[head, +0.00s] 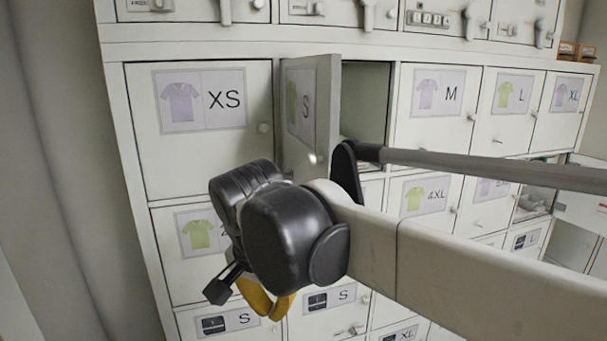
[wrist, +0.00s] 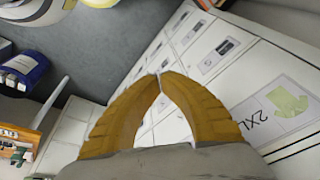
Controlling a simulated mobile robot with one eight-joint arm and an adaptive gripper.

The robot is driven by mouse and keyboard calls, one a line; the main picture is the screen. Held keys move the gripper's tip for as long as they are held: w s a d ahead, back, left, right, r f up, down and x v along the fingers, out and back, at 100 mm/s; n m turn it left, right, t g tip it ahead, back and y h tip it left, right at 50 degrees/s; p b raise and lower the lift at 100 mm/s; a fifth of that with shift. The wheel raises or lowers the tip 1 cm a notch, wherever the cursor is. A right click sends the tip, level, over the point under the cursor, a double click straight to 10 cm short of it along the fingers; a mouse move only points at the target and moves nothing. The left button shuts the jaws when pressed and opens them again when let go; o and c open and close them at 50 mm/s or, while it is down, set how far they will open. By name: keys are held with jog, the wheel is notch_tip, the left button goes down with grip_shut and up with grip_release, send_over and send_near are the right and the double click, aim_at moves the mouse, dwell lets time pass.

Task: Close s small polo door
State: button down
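The small polo door (head: 311,112), marked S with a green polo picture, stands swung open in the top polo row of the head view. It sticks out from the cabinet, hinged on its left beside the XS door. Its compartment (head: 366,100) is open to the right. A round knob (head: 313,158) is low on the door. My gripper (head: 267,308) hangs below and left of this door, apart from it. Its yellow fingers meet at the tips and look empty in the wrist view (wrist: 160,77). My arm hides the area below the open compartment.
The XS door (head: 205,125) and the M door (head: 436,105) are shut on either side. The 2XL door (wrist: 272,112) is close to my fingers in the wrist view. An open compartment (head: 537,190) shows at the right. A grey wall (head: 55,150) is at the left.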

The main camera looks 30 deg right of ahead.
jog(key=w+d+r+m+g+h+p, duration=0.15)
jog(key=r+m+p, duration=0.45)
jog(key=r, duration=0.6)
jog(key=w+r+m+g+h+p, duration=0.15)
jog(key=r+m+p, duration=0.25)
jog(key=r+p, duration=0.55)
jog(key=s+d+f, duration=0.2)
jog(key=d+f, duration=0.5)
jog(key=shift+d+f+g+y, duration=0.25)
jog(key=shift+f+g+y, duration=0.05)
jog(key=shift+f+y, duration=0.1)
jog(key=shift+s, duration=0.1)
